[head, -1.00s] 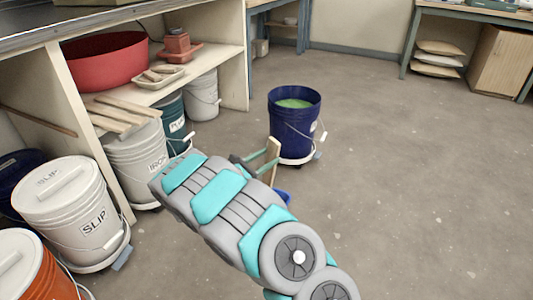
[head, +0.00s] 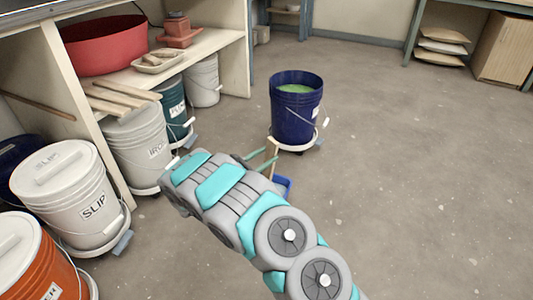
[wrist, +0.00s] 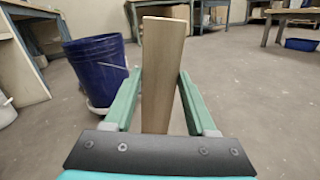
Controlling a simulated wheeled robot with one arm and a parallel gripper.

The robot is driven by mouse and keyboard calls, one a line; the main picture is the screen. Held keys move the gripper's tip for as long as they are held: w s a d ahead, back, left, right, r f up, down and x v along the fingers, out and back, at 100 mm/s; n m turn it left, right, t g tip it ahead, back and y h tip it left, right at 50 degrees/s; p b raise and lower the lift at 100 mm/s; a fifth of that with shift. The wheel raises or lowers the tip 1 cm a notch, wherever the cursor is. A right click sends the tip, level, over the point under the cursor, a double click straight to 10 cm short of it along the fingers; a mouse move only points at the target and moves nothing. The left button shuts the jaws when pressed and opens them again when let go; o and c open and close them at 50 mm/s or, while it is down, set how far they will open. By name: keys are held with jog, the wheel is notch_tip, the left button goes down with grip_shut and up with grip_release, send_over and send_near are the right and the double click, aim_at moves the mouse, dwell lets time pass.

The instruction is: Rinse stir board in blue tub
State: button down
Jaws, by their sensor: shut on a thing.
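The stir board (head: 272,158) is a pale wooden slat standing nearly upright in my gripper (head: 263,160), whose teal fingers are shut on it. In the wrist view the board (wrist: 165,70) rises between the two fingers, with its upper end free; its lower end is hidden.
Lidded buckets, including a white SLIP one (head: 70,195), line the left under a shelf holding a red basin (head: 105,45). The floor to the right is clear.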

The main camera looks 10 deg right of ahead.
jog(key=b, duration=0.2)
send_over(267, 175)
jog(key=s+a, duration=0.1)
jog(key=s, duration=0.1)
jog(key=shift+w+a+f, duration=0.15)
jog(key=shift+f, duration=2.45)
